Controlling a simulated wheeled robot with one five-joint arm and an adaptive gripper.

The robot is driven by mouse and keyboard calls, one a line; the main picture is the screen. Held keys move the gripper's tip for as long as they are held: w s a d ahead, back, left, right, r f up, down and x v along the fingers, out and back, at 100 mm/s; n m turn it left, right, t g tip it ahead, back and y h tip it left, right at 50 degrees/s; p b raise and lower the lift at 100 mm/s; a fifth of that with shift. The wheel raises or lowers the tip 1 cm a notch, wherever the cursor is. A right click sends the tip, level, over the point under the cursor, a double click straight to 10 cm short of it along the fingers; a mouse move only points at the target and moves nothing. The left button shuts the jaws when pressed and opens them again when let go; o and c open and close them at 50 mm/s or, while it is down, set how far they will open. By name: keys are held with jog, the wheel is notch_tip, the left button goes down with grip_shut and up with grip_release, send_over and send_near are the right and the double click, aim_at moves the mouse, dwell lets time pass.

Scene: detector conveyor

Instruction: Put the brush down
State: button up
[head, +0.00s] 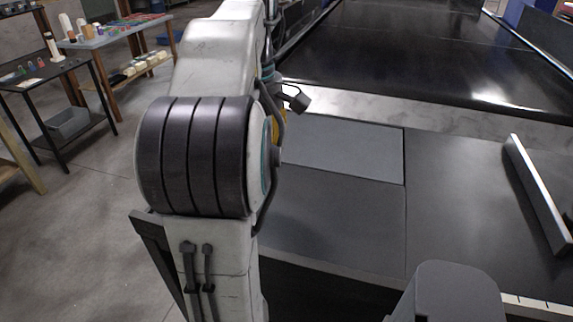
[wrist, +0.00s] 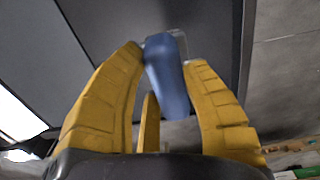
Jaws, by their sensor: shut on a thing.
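My gripper (wrist: 167,58) has yellow fingers and is shut on a blue, rounded, slightly blurred piece, which I take to be the brush (wrist: 169,82). The brush stands out between the fingertips in the wrist view, with a paler end at the top. Its bristles cannot be made out. In the head view my own arm hides the brush and nearly all of the gripper; only a sliver of yellow shows beside the arm, above the dark grey surface (head: 335,215).
A black conveyor belt (head: 400,65) runs behind the grey surface. A raised metal rail (head: 538,195) stands at the right. The panels between arm and rail look clear. At the far left are a small dark table (head: 40,75) and a workbench (head: 115,34) with small items.

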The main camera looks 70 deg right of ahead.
jog(key=shift+s+d+f+p, duration=0.45)
jog(key=shift+s+d+f, duration=0.35)
jog(key=shift+f, duration=0.55)
jog(key=shift+s+d+f+p, duration=0.4)
jog(key=shift+s+d+f, duration=0.15)
jog(key=shift+d+f, duration=0.6)
jog(key=shift+s+d+f+p, duration=0.45)
jog(key=shift+s+d+f, duration=0.25)
jog(key=shift+f, duration=0.8)
jog(key=o, duration=1.1)
jog(key=shift+f, duration=0.1)
notch_tip(320, 180, up, 12)
jog(key=shift+a+r+p, duration=0.1)
jog(key=shift+r+p, duration=0.05)
jog(key=shift+p, duration=0.35)
